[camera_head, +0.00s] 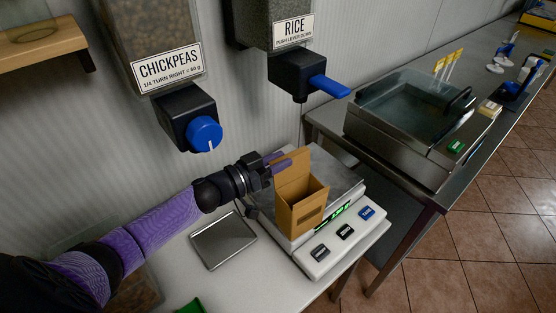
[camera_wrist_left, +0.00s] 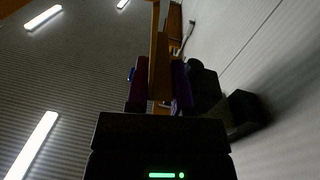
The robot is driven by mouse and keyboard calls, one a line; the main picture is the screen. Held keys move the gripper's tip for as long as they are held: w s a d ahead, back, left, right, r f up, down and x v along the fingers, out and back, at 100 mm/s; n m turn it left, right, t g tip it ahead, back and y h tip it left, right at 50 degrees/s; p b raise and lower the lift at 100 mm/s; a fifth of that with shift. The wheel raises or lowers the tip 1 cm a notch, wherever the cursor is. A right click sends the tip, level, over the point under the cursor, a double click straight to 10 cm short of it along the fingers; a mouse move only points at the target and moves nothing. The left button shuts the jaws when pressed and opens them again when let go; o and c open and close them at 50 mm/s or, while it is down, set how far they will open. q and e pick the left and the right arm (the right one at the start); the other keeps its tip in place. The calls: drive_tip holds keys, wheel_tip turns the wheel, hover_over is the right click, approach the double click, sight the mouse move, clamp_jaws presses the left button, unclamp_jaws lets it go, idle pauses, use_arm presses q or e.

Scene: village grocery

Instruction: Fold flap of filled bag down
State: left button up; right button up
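A brown paper bag (camera_head: 302,212) stands upright with its top open on the scale (camera_head: 329,178). Its flap (camera_head: 295,175) sticks up from the rear side of the mouth. The inside is shadowed and I cannot tell the fill. My left gripper (camera_head: 277,161) reaches in from the left at the height of the flap. In the left wrist view, the brown flap (camera_wrist_left: 158,62) lies between the two purple fingers of my left gripper (camera_wrist_left: 159,88), which look closed against both faces. My right gripper is in neither view.
A metal tray (camera_head: 223,240) lies left of the scale. Chickpeas (camera_head: 165,60) and rice (camera_head: 292,30) dispensers hang above, with a blue knob (camera_head: 205,134) and a blue lever (camera_head: 328,86). A metal counter with a lidded glass case (camera_head: 412,105) stands to the right.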

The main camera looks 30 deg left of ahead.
sight(289, 173)
use_arm(q)
clamp_jaws()
drive_tip(key=shift+d, duration=0.1)
idle(0.3)
drive_tip(key=shift+s+d+r+m+p, duration=0.1)
drive_tip(key=shift+s+d+m+p, duration=0.2)
drive_tip(key=shift+m, duration=0.3)
drive_tip(key=shift+s+d+r+m+p, duration=0.1)
drive_tip(key=shift+d+m+p, duration=0.1)
drive_tip(key=shift+m+p, duration=0.3)
drive_tip(key=shift+s+d+f+m+p, duration=0.15)
drive_tip(key=shift+d+m, duration=0.2)
drive_tip(key=shift+m, duration=0.45)
drive_tip(key=shift+s+d+m+p, duration=0.1)
drive_tip(key=shift+s+d+m, duration=0.2)
drive_tip(key=shift+m, duration=0.5)
drive_tip(key=shift+s+d+f+m+p, duration=0.1)
drive_tip(key=shift+d+m, duration=0.3)
drive_tip(key=shift+m, duration=0.4)
